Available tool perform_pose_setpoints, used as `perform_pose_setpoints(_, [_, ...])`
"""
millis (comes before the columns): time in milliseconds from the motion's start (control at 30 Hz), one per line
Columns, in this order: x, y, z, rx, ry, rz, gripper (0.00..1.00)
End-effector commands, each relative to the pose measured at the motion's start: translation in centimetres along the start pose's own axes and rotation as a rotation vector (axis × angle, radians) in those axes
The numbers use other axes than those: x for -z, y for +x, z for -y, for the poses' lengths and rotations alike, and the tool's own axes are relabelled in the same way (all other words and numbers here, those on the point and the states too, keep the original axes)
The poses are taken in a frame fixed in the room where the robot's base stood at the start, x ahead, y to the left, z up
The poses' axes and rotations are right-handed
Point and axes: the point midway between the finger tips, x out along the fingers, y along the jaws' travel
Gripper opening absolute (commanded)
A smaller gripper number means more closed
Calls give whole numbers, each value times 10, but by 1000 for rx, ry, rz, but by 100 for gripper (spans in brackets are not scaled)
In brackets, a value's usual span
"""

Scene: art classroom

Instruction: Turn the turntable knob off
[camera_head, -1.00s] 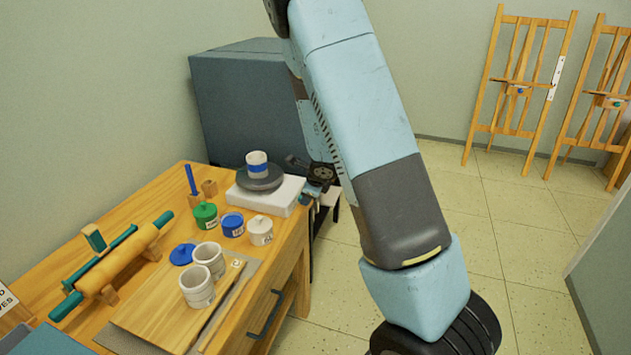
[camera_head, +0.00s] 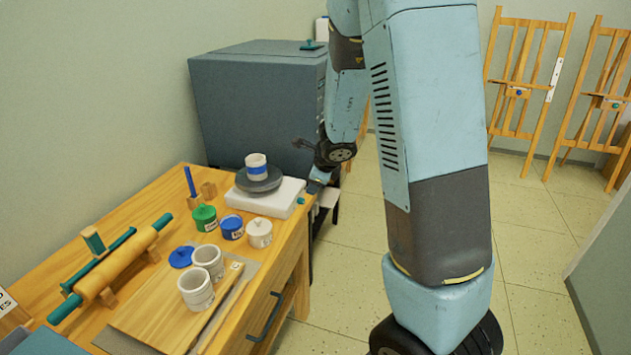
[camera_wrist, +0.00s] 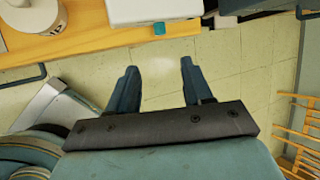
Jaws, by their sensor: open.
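The turntable has a white base (camera_head: 284,200) and a dark grey round plate (camera_head: 259,182) on top. It sits at the right end of the wooden table. A small teal knob (camera_head: 301,200) shows on the side of the base; it also shows in the wrist view (camera_wrist: 159,28). A cup (camera_head: 256,166) with a blue band stands on the plate. My gripper (camera_wrist: 158,67) is open and empty, its two fingers apart. In the wrist view the knob lies beyond the fingertips, between them sideways, and not touched. In the head view the fingers are hard to make out beside the table edge.
Green (camera_head: 204,218), blue (camera_head: 232,227) and white (camera_head: 259,232) jars stand in front of the turntable. A grey cabinet (camera_head: 250,100) stands behind. Open floor (camera_head: 361,238) lies right of the table.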

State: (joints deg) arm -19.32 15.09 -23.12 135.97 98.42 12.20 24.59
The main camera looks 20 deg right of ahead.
Motion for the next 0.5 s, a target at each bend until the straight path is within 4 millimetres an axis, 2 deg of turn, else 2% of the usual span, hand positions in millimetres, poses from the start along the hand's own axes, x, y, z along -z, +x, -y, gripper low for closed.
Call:
perform_pose_setpoints(367, [0, 0, 0, -1, 0, 0, 50])
perform_pose_setpoints(500, [5, 8, -1, -23, 0, 10, 50])
